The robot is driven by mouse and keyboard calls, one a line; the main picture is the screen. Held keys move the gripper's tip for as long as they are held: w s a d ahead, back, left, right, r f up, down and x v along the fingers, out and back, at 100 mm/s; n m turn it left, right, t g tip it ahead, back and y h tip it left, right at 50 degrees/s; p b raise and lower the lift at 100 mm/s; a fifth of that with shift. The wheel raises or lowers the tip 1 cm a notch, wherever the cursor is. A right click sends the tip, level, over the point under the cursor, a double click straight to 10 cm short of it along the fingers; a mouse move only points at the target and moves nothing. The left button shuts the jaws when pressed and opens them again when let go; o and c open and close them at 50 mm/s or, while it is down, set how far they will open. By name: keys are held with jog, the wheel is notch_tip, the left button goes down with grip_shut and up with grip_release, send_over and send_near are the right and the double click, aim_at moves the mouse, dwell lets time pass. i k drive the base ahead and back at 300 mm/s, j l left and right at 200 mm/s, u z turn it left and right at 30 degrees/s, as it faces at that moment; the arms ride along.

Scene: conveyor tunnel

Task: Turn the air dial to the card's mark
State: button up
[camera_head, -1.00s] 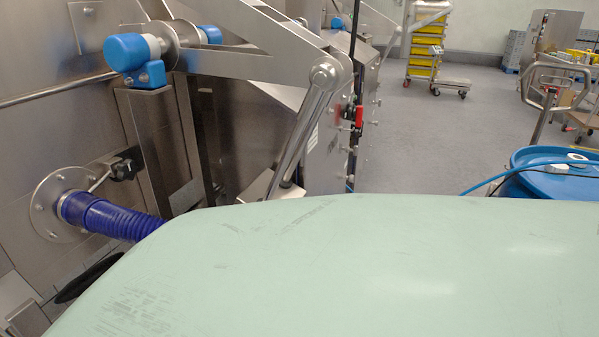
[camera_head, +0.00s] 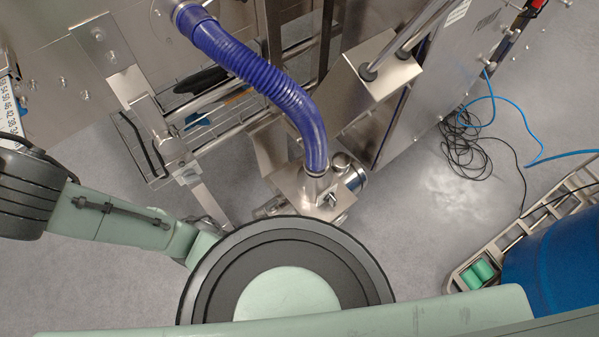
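I cannot make out the air dial or the card with its mark in this view. A white strip with a column of printed numbers (camera_head: 10,108) shows at the left edge, on the steel machine; part of it is cut off. My arm, pale green with dark joints, reaches to the left edge below that strip. My gripper is not in view, so its state and its distance to the dial do not show.
A blue ribbed hose (camera_head: 262,75) runs from the machine down to a steel fitting (camera_head: 318,193). A black cable coil (camera_head: 463,147) and blue line lie on the floor. A blue drum (camera_head: 555,262) stands at lower right beside a metal cart frame (camera_head: 490,243). Grey floor (camera_head: 425,235) between is clear.

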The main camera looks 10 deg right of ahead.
aim_at(331, 197)
jog(key=z, duration=0.4)
jog(key=l+u, duration=0.5)
jog(key=l, duration=0.3)
jog(key=l+u, duration=0.5)
jog(key=l, duration=0.3)
jog(key=k+l, duration=0.1)
jog(key=k, duration=0.35)
jog(key=k+l+z, duration=0.1)
jog(key=k, duration=0.4)
jog(key=i+j, duration=0.3)
jog(key=i, duration=0.05)
